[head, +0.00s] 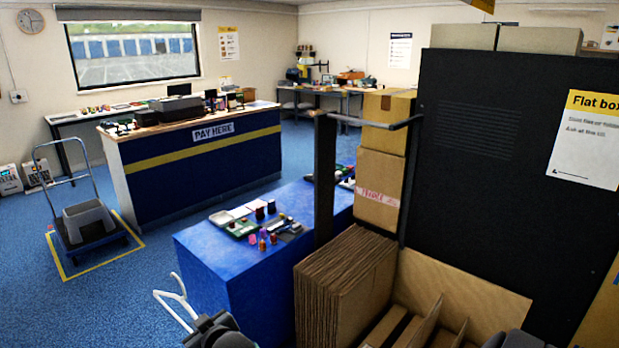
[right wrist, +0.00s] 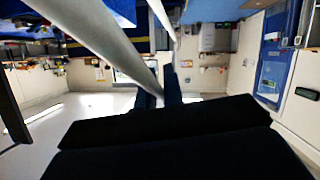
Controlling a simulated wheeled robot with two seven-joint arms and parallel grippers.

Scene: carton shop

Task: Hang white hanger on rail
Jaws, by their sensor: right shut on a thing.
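The white hanger (head: 178,298) is at the bottom left of the head view, in front of the blue table. My right gripper (head: 196,328) is shut on it. In the right wrist view the hanger (right wrist: 115,47) is a thick pale bar crossing close to the lens, running down to the dark fingers (right wrist: 158,97). The rail (head: 375,124) is a horizontal bar on a dark post in the head view, up and to the right of the hanger and well apart from it. The hanger's lower part is hidden by the gripper. My left gripper is not in view.
A blue table (head: 232,262) with small items stands between hanger and rail post (head: 325,180).

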